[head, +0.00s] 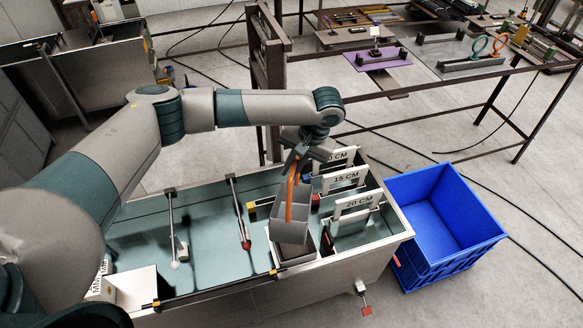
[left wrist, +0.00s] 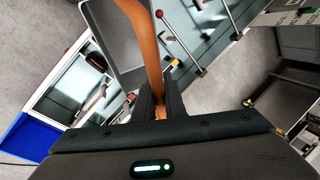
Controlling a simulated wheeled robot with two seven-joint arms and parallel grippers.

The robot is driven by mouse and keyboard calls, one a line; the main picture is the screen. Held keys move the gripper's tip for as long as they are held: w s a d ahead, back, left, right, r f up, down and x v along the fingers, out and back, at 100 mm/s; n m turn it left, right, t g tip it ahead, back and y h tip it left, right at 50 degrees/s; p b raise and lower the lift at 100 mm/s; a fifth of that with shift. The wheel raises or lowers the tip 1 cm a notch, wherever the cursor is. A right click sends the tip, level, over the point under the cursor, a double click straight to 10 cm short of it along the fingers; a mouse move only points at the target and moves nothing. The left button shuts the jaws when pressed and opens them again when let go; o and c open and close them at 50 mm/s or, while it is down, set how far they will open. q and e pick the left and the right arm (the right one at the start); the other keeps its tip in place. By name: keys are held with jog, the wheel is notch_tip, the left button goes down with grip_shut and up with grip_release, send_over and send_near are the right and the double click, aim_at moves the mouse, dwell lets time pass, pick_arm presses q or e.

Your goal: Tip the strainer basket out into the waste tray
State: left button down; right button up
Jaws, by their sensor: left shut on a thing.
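The strainer basket (head: 290,228) is a grey box with a tall orange handle (head: 291,195). My left gripper (head: 296,158) is shut on the top of the handle, and the basket hangs below it, close above or partly in a white-rimmed opening (head: 306,257) in the tank. I cannot tell whether it touches the rim. In the left wrist view the handle (left wrist: 150,60) runs up from between the fingers (left wrist: 160,100), beside the grey basket wall (left wrist: 115,38). I cannot tell for certain which container is the waste tray; a white tray (head: 133,288) stands at the tank's front left. My right gripper is out of view.
The long tank (head: 340,262) holds water-coloured panels, rods with red and white ends (head: 242,225), and white plates marked in CM (head: 358,203) right of the basket. A blue crate (head: 445,215) stands on the floor to the right. A workbench (head: 440,75) is behind.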

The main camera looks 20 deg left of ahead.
pick_arm(q)
jog(key=shift+s+d+r+t, duration=0.1)
jog(key=shift+s+r+t, duration=0.15)
jog(key=shift+s+t, duration=0.3)
jog(key=shift+s+d+r+t, duration=0.1)
jog(key=shift+s+r+t, duration=0.15)
jog(key=shift+s+t, duration=0.3)
